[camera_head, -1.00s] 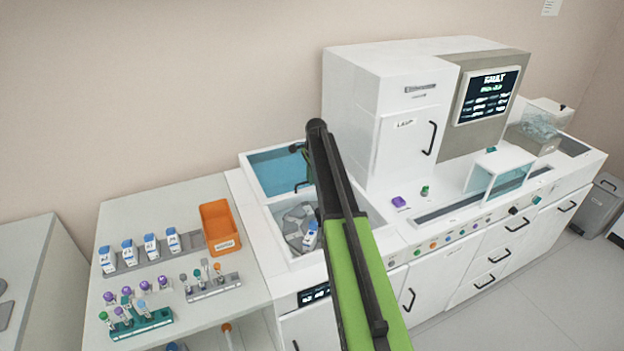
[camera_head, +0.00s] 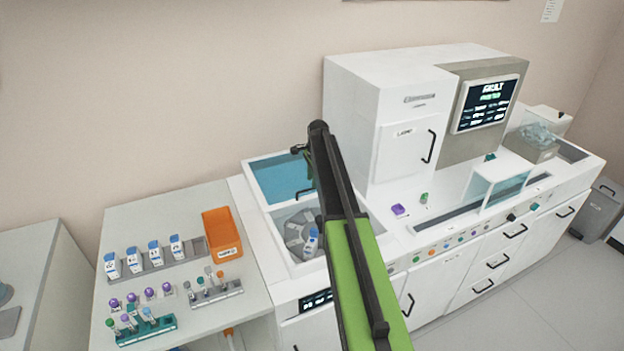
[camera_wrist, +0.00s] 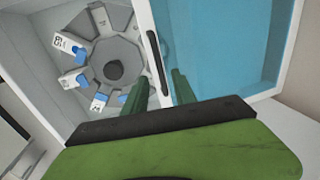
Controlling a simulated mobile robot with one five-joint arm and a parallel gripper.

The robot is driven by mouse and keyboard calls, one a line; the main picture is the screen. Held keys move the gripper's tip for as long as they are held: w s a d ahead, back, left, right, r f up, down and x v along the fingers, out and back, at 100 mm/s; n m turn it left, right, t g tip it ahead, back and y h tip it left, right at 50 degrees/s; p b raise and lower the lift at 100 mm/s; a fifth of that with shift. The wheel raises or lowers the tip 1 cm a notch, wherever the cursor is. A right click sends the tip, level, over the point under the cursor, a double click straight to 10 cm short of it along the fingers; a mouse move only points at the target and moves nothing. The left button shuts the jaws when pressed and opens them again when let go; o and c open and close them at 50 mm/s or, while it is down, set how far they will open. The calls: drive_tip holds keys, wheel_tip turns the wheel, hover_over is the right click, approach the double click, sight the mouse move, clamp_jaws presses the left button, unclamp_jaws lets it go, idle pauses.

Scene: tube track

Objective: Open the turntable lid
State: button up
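The turntable lid (camera_head: 278,180) is a blue see-through panel in a white frame at the back of the analyser's left bay. It also shows at the right of the wrist view (camera_wrist: 225,45). Its black bar handle (camera_wrist: 158,62) runs along the edge beside the turntable. The grey turntable (camera_wrist: 112,62), holding several white, blue-capped bottles, shows uncovered in front of the lid. My gripper (camera_wrist: 160,88) has two green fingers apart, one on each side of the handle's line. Contact cannot be told. In the head view my arm hides part of the bay.
The tall white analyser cabinet (camera_head: 385,110) stands right of the bay. A side table (camera_head: 185,250) at left carries an orange bin (camera_head: 222,233), bottles and tube racks. Open floor (camera_head: 530,305) lies at lower right.

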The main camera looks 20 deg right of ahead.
wheel_tip(320, 180, up, 14)
drive_tip(key=s+p, duration=0.2)
drive_tip(key=p, duration=0.9)
drive_tip(key=shift+s+f+p, duration=0.25)
drive_tip(key=shift+s+p, duration=0.1)
drive_tip(key=shift+p, duration=0.05)
